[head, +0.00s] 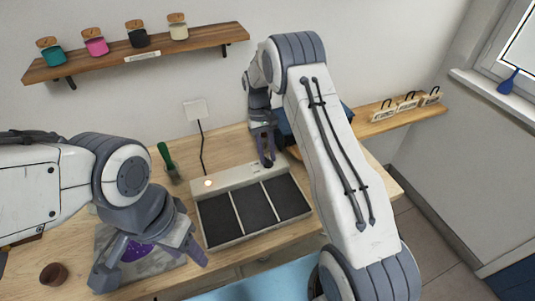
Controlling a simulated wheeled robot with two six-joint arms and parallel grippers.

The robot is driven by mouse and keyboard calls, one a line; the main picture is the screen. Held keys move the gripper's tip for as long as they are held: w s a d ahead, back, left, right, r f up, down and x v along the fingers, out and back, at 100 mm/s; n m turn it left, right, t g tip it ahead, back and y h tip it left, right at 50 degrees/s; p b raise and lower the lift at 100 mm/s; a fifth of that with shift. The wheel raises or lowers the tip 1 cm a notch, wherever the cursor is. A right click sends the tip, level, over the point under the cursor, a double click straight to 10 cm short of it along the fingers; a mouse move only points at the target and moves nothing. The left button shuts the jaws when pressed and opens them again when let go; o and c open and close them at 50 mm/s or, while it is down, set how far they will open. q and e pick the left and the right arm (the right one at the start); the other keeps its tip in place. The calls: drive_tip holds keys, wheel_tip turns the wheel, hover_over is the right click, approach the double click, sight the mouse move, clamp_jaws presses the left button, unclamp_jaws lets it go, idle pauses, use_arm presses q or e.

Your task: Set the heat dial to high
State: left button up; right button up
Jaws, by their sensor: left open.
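A pale appliance (232,181) with three dark panels sits on the wooden worktop. A small lit lamp (208,183) glows at the left of its raised back strip. My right gripper (267,160) points down at the right part of that strip, where small markings show. The heat dial cannot be made out clearly; the gripper's fingers cover that spot. I cannot tell whether they are open, shut or touching it. My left gripper (152,268) is open and empty, at the front left, over a grey and purple item (140,250).
A green-handled tool (165,158) stands behind the appliance's left end. A brown cup (54,274) sits at the front left. A wall shelf (135,53) holds several jars. Several small signs (407,103) stand at the right. My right arm hides part of the worktop.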

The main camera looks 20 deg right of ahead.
drive_tip(key=shift+o, duration=0.3)
drive_tip(key=shift+w+r, duration=0.15)
drive_tip(key=shift+r, duration=0.05)
drive_tip(key=b+v, duration=0.2)
drive_tip(key=v, duration=0.8)
drive_tip(key=shift+a, duration=0.1)
